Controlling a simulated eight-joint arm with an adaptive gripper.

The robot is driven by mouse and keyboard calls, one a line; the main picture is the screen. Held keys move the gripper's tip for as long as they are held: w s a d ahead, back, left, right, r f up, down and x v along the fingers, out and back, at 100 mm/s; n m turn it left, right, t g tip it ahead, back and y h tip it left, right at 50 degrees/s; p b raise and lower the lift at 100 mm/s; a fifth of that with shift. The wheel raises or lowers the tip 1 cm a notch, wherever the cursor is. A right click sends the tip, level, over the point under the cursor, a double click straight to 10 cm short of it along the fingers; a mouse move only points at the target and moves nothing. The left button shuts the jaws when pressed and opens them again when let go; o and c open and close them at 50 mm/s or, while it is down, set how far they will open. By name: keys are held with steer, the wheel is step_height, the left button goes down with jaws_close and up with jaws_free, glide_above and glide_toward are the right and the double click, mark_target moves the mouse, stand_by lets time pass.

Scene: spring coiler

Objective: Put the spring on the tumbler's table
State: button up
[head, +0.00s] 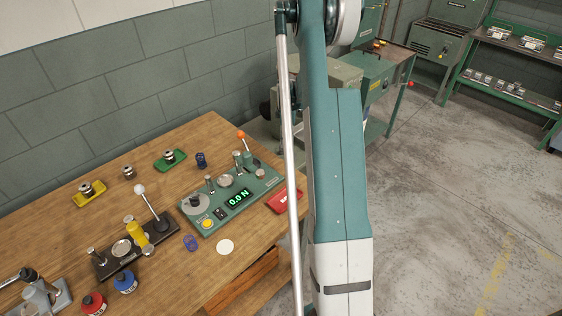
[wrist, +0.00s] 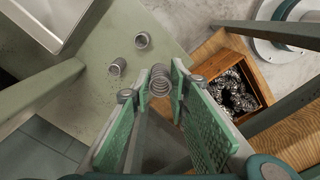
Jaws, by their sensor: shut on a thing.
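My gripper (wrist: 161,92) shows in the wrist view, with green textured pads. It is shut on a coiled metal spring (wrist: 161,77), held between the fingertips. Beyond it is a pale green flat surface (wrist: 98,98), with two other springs (wrist: 142,40) and (wrist: 117,67) on it. I cannot tell the height of the held spring above what is below it. In the head view my gripper and the held spring are out of sight; my arm crosses the middle. A green table (head: 397,60) with a machine shows behind the arm; I cannot tell for certain whether it is the tumbler's table.
A wooden box (wrist: 267,91) of metal pieces is right of my gripper in the wrist view. A grey metal tray (wrist: 78,12) is at upper left. In the head view, a wooden bench (head: 60,226) carries a green force tester (head: 262,187), a lever press and small parts.

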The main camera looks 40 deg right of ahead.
mark_target(287, 159)
steer(key=shift+f, duration=1.25)
steer(key=shift+f+b, duration=0.5)
steer(key=shift+f, duration=2.6)
steer(key=shift+f, duration=0.1)
steer(key=shift+f+b, duration=0.35)
steer(key=shift+f, duration=1.45)
steer(key=shift+f, duration=0.15)
steer(key=o, duration=0.9)
steer(key=shift+r, duration=0.2)
